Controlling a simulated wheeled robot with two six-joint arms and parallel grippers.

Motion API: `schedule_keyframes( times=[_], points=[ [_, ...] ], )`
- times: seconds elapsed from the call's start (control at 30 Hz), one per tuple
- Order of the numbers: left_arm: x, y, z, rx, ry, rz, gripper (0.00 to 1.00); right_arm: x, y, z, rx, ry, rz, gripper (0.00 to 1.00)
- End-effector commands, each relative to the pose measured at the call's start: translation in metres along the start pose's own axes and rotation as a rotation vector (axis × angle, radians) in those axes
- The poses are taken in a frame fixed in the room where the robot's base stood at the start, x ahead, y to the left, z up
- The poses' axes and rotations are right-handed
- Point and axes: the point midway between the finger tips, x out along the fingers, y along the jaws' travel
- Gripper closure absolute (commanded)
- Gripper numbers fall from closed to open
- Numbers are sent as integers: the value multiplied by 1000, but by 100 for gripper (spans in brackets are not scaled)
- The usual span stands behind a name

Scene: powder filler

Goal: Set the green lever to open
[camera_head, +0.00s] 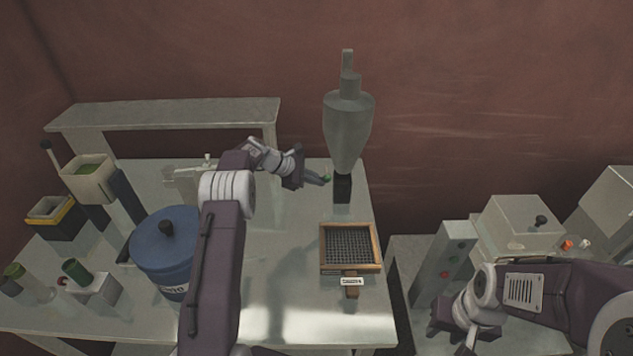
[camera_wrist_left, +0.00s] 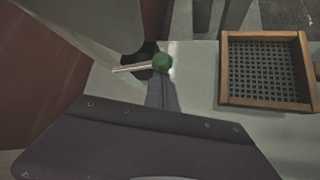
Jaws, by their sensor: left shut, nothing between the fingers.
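The green lever (camera_head: 327,177) shows as a small green knob beside the black outlet under the grey hopper (camera_head: 348,130). In the left wrist view the green knob (camera_wrist_left: 162,62) sits on a thin pale rod that runs to the left. My left gripper (camera_head: 318,180) is shut and empty, with its fingertips right at the knob. In the left wrist view the shut fingers (camera_wrist_left: 162,82) point at the knob; I cannot tell whether they touch it. My right gripper (camera_head: 466,332) is at the lower right, far from the lever; its fingers are not clear.
A wooden-framed sieve (camera_head: 376,247) lies on the table in front of the hopper. A blue lidded pot (camera_head: 150,248) stands left of my left arm. A grey switch box (camera_head: 443,262) and a white machine (camera_head: 520,225) stand at the right. The table around the sieve is clear.

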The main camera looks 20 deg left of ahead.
Motion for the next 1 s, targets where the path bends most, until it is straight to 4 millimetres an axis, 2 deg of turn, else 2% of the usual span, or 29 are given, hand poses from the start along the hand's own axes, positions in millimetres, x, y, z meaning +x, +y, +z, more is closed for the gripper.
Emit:
schedule_keyframes(
  times=[0.2,0.8,0.87,1.0],
  points=[
    [-4,3,5,1,-1,0,100,-5,0,0,0,0,0,64],
    [-6,4,5,1,-2,1,100,-5,0,-1,0,0,0,64],
    [-11,4,4,1,-1,3,100,-3,0,0,0,0,0,64],
    [-39,4,2,1,0,5,100,6,0,1,0,0,0,64]
  ],
)
